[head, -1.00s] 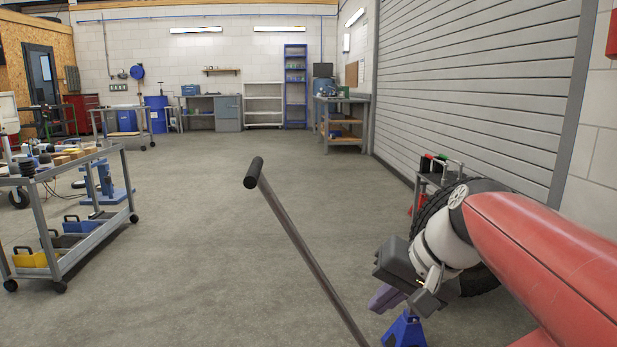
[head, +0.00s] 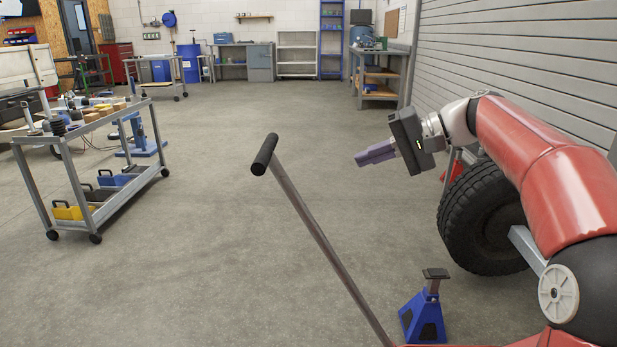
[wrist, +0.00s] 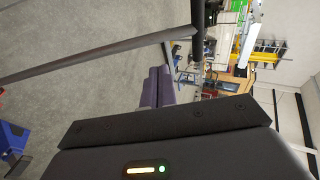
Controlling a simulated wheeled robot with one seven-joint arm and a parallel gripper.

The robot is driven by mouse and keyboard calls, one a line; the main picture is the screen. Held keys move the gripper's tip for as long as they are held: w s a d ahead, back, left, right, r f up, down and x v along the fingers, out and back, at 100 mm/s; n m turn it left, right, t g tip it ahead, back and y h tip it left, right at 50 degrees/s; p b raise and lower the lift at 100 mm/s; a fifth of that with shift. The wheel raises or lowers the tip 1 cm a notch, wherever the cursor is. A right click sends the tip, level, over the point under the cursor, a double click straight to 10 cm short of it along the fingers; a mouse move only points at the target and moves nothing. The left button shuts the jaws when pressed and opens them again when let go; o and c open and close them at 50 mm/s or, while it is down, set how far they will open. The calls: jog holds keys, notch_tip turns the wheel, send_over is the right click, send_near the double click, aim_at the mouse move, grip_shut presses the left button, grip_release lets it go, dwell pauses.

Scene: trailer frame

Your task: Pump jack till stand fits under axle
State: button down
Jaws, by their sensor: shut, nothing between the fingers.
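The jack handle (head: 325,240), a grey bar with a black grip (head: 265,154) at its top, slants up and left in the head view. In the wrist view the handle (wrist: 95,58) crosses the upper left. My gripper (head: 361,159) is shut and empty, right of the handle and apart from it, pointing left; its purple fingers (wrist: 152,88) show in the wrist view. A blue jack stand (head: 424,312) with a dark top stands on the floor by the tyre (head: 482,217). A grey bar, perhaps the axle (head: 527,248), shows beside the tyre, partly behind my arm. The jack body is mostly out of view.
A grey cart (head: 112,138) with tools and yellow and blue bins stands at the left. A workbench (head: 382,75) and shelves (head: 297,54) stand at the back. A shutter door (head: 520,75) closes the right side. The middle floor is clear.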

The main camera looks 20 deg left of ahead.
jog(key=b, duration=0.1)
send_over(306, 209)
notch_tip(306, 209, down, 6)
jog(key=shift+f, duration=0.2)
